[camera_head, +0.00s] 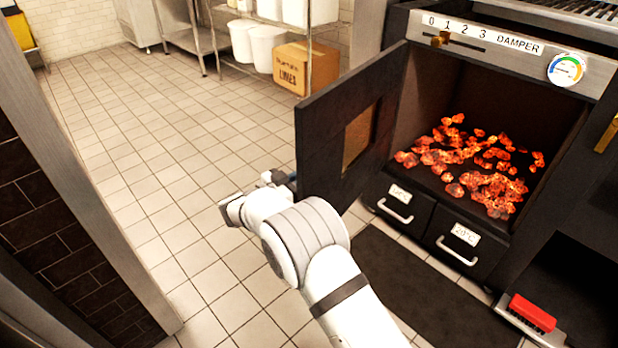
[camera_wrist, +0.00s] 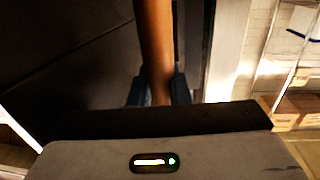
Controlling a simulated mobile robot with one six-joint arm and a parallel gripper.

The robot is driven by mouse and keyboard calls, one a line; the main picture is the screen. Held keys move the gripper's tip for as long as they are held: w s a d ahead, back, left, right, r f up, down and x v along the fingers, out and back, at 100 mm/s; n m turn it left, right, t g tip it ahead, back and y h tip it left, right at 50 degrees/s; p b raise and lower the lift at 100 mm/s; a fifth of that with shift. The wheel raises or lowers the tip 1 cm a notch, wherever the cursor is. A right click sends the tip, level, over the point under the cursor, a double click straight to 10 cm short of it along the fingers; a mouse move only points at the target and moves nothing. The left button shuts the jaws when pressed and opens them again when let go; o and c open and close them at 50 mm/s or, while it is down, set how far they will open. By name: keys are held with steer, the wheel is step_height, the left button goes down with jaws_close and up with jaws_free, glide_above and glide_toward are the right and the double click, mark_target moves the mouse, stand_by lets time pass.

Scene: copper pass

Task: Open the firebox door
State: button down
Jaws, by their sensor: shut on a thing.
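The firebox door (camera_head: 335,130) is a dark panel with a brownish window. It stands swung wide open to the left of the firebox (camera_head: 480,120), where glowing coals (camera_head: 470,165) show. My gripper (camera_head: 280,179) is at the outer face of the door, partly hidden by my wrist and the door. In the wrist view, my gripper (camera_wrist: 158,92) is shut on the copper-brown door handle (camera_wrist: 153,40), an upright bar between the dark fingers. The handle is hidden in the head view.
Two drawers (camera_head: 430,225) sit below the firebox. A damper slider (camera_head: 440,39) and a gauge (camera_head: 566,69) are above it. A dark mat (camera_head: 420,290) lies in front. A red brush (camera_head: 533,312) lies at lower right. Tiled floor (camera_head: 150,150) on the left is clear.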

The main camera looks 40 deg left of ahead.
steer(key=c, duration=1.5)
jaws_free()
steer(key=shift+o, duration=0.2)
steer(key=shift+s, duration=0.15)
steer(key=p+v, duration=0.2)
steer(key=v, duration=0.5)
steer(key=shift+s, duration=0.3)
steer(key=shift+a, duration=0.1)
